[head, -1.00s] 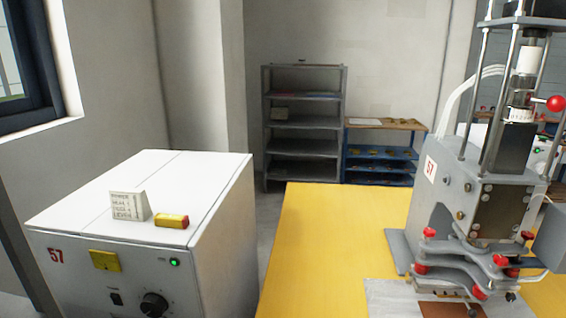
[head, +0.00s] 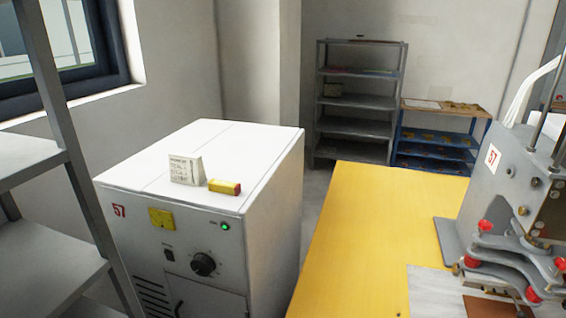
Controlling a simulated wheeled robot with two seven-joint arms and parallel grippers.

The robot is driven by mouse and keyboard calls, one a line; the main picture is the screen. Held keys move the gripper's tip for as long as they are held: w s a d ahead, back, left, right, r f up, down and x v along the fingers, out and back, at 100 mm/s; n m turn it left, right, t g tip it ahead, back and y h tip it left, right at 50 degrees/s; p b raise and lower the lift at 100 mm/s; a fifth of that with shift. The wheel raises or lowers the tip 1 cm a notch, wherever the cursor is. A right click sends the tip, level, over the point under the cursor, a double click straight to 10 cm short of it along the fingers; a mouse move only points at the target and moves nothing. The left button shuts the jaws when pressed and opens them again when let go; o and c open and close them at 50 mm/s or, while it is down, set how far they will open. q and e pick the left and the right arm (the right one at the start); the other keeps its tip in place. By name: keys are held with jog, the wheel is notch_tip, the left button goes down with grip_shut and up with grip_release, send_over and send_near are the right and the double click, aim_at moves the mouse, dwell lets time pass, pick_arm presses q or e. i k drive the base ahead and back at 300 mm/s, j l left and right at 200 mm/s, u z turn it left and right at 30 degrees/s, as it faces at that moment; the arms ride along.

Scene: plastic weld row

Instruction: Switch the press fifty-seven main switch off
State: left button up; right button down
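The white cabinet (head: 258,240) marked with a red 57 stands at the left of the yellow table. Its front carries a small black switch (head: 168,254), a black round knob (head: 203,264), a yellow plate (head: 161,218) and a lit green lamp (head: 225,226). The switch is too small to read its position. The press (head: 478,195), also marked 57, stands on the table at the right and is cut off by the picture edge. Neither of my grippers is in view.
A small printed block (head: 186,169) and a yellow-red piece (head: 224,187) lie on the cabinet top. A grey shelf (head: 60,262) stands close at the left. The yellow table (head: 365,250) fills the lower right. A grey rack (head: 352,153) and blue shelf unit (head: 437,144) stand behind.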

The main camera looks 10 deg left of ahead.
aim_at(169, 255)
jog(key=u, duration=1.25)
